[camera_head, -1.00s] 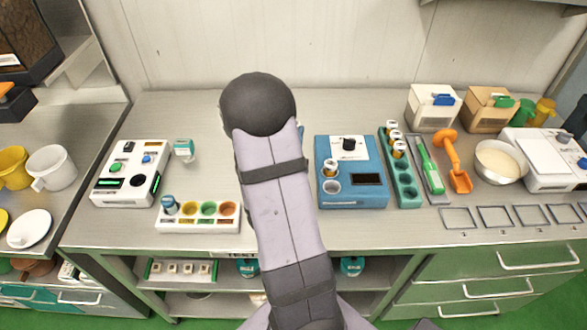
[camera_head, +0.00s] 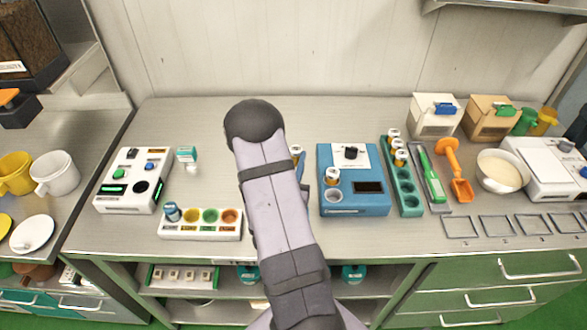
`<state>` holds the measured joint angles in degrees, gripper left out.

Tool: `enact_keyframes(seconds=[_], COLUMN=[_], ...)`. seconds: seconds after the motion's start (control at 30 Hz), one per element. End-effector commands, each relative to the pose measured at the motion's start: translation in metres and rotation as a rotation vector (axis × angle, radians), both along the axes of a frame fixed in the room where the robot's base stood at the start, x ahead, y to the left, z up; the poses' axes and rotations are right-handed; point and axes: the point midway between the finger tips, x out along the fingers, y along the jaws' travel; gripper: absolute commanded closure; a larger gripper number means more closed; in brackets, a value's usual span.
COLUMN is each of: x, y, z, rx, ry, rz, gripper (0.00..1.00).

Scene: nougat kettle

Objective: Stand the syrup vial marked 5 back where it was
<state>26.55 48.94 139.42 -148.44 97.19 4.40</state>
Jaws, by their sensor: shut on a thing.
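A small amber vial with a white top (camera_head: 296,151) shows just right of my arm, upright or nearly so. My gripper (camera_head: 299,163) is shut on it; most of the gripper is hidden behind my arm. No number can be read on the vial. The green vial rack (camera_head: 410,198) stands to the right, with vials in its far holes and open holes in its nearer part. Another vial (camera_head: 332,176) stands in the blue device (camera_head: 352,208), beside an empty round well. My gripper is left of the blue device, apart from the rack.
A white tray with coloured wells (camera_head: 200,236) and a white device (camera_head: 130,182) are on the left. A green tool (camera_head: 432,170), orange scoop (camera_head: 455,165) and bowl (camera_head: 500,172) stand right of the rack. The counter behind the blue device is clear.

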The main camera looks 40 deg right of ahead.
Motion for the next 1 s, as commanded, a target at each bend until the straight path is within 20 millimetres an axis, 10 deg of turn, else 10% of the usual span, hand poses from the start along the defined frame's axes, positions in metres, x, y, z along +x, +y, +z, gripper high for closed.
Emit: enact_keyframes(seconds=[1.0], x=[0.000], y=[0.000], z=[-0.043], rx=[0.000], ry=[0.000], rz=[0.000], gripper=[0.95])
